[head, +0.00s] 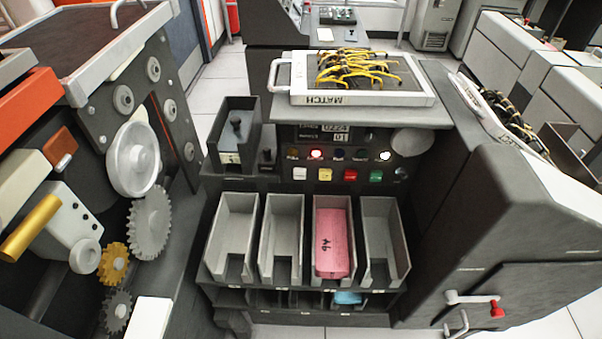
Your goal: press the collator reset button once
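The collator (400,190) stands in the middle of the head view. A counter display (323,128) sits higher up. Neither of my grippers is in view.
Below the buttons are card pockets; one holds a pink card deck (333,240). A card hopper (234,135) is left of the panel. A "MATCH" plugboard (360,99) with yellow wires lies on top. A machine with gears (150,222) stands left, close by. A cabinet with a red-tipped handle (472,299) is right.

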